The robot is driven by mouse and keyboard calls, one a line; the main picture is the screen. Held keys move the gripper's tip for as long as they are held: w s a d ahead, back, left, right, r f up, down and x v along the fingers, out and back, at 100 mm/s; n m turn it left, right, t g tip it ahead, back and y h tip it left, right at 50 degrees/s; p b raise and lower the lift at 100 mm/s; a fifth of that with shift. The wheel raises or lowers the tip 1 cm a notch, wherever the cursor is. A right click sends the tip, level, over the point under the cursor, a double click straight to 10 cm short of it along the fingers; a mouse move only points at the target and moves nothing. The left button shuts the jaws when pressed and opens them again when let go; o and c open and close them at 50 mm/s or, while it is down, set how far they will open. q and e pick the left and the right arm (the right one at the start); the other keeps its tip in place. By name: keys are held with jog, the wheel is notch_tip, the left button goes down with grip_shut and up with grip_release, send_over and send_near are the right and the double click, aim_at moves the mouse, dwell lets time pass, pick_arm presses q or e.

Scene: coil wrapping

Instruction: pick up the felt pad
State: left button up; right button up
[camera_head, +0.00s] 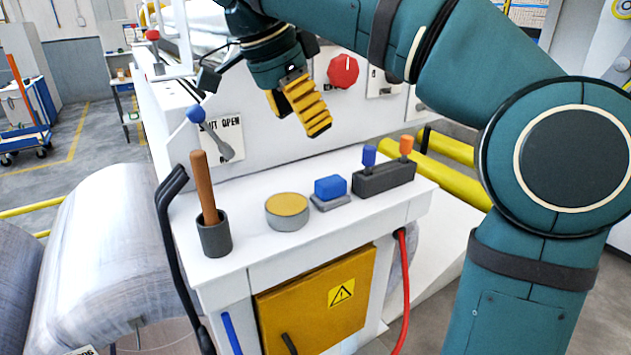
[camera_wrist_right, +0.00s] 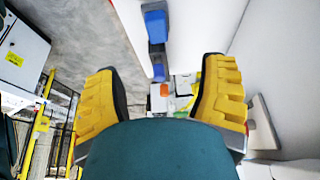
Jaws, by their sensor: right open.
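The felt pad (camera_head: 331,187) appears to be the small blue block with a grey base, lying on the white worktop between the round tin and the dark holder. My right gripper (camera_head: 300,118) hangs above and behind the worktop in the head view, near the white panel. It is apart from the pad. In the right wrist view its two yellow fingers (camera_wrist_right: 163,68) are spread wide with nothing held between them. My left gripper is not in view.
A grey tin with a yellow top (camera_head: 288,208) stands left of the pad. A grey cup (camera_head: 214,236) with an upright wooden handle (camera_head: 203,183) is farther left. A dark holder (camera_head: 384,179) with blue and orange tops is right of the pad. The worktop's front strip is clear.

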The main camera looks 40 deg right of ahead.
jog(key=b, duration=0.2)
send_over(330, 180)
jog(key=a, duration=0.2)
jog(key=f, duration=0.7)
jog(key=shift+w+a, duration=0.1)
jog(key=shift+w, duration=0.1)
jog(key=shift+b+x, duration=0.55)
jog(key=shift+x, duration=2.45)
jog(key=shift+s, duration=0.1)
grip_shut()
